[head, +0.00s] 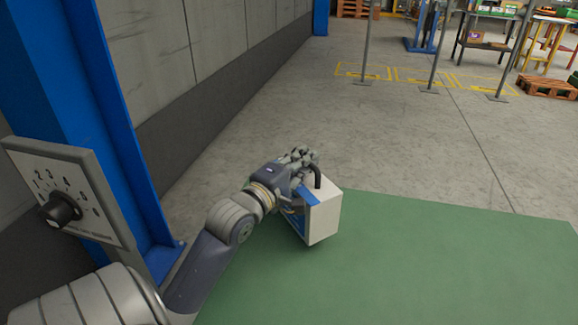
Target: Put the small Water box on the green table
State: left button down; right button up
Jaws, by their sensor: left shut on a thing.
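My left gripper (309,178) comes in from the left and is shut on a small white and blue box (323,219), the small Water box. The box is at the far left part of the green table (430,265), and its lettering cannot be read from here. I cannot tell whether its underside touches the green top or is a little above it. The gripper's fingers cover the upper part of the box. My right gripper is not in view.
A grey panel with a black dial (62,210) and a blue post (110,130) stand close on the left. The green top right of the box is bare. Thin grey posts (433,60), pallets (547,87) and work tables stand far off.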

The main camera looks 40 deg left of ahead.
pick_arm(q)
jog(key=a, duration=0.3)
jog(key=a+b, duration=0.1)
jog(key=a, duration=0.1)
jog(key=shift+w+a+f, duration=0.2)
jog(key=shift+w+a, duration=0.1)
jog(key=shift+w, duration=0.05)
jog(key=shift+f+b, duration=0.9)
jog(key=shift+f, duration=0.9)
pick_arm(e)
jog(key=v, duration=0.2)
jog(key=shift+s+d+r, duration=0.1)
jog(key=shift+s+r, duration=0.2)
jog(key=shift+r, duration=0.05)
pick_arm(q)
jog(key=shift+r, duration=0.1)
jog(key=c, duration=2.1)
grip_release()
jog(key=shift+f, duration=0.25)
jog(key=o, duration=0.4)
jog(key=shift+r, duration=0.15)
